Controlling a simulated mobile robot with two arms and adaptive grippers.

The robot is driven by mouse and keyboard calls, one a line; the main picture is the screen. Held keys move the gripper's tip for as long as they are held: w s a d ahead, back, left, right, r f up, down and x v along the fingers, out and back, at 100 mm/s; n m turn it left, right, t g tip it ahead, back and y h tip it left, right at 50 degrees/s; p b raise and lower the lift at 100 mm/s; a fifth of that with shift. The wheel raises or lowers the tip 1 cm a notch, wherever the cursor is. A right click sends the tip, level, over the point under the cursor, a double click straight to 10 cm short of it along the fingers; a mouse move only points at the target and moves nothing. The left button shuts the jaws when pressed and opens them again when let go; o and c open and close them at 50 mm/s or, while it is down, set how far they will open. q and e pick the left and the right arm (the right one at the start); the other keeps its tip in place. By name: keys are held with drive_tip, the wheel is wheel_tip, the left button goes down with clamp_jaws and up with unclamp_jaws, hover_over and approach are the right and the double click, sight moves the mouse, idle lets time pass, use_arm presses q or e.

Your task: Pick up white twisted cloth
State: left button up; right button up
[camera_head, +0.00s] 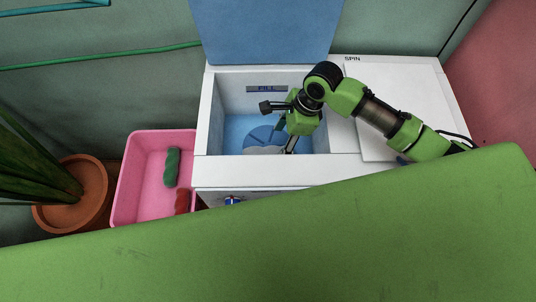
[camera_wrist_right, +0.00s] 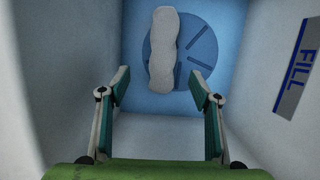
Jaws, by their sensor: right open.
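The white twisted cloth (camera_wrist_right: 164,50) lies on the blue floor of the open washer tub, partly over the round blue disc (camera_wrist_right: 197,45). In the head view only a pale part of the cloth (camera_head: 264,150) shows above the tub's front wall. My right gripper (camera_wrist_right: 160,88) is open and empty inside the tub, its two fingers apart. In the wrist view the cloth is beyond the fingertips and roughly between them, with a gap. In the head view the right gripper (camera_head: 289,144) is partly hidden by its own wrist. My left gripper is not in view.
The white tub walls (camera_head: 204,115) stand close around the right gripper. A blue lid (camera_head: 265,30) stands up behind, and a white spin cover (camera_head: 395,85) lies right. A pink basin (camera_head: 140,180) at left holds a green cloth (camera_head: 172,167) and a red one (camera_head: 182,201), beside a potted plant (camera_head: 72,210).

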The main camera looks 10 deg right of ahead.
sight(271, 150)
drive_tip(key=x, duration=0.3)
drive_tip(key=b+x, duration=0.1)
drive_tip(key=x, duration=0.6)
drive_tip(key=shift+w+a+f, duration=0.15)
drive_tip(key=shift+w+f, duration=0.1)
drive_tip(key=shift+w, duration=0.05)
drive_tip(key=c, duration=1.4)
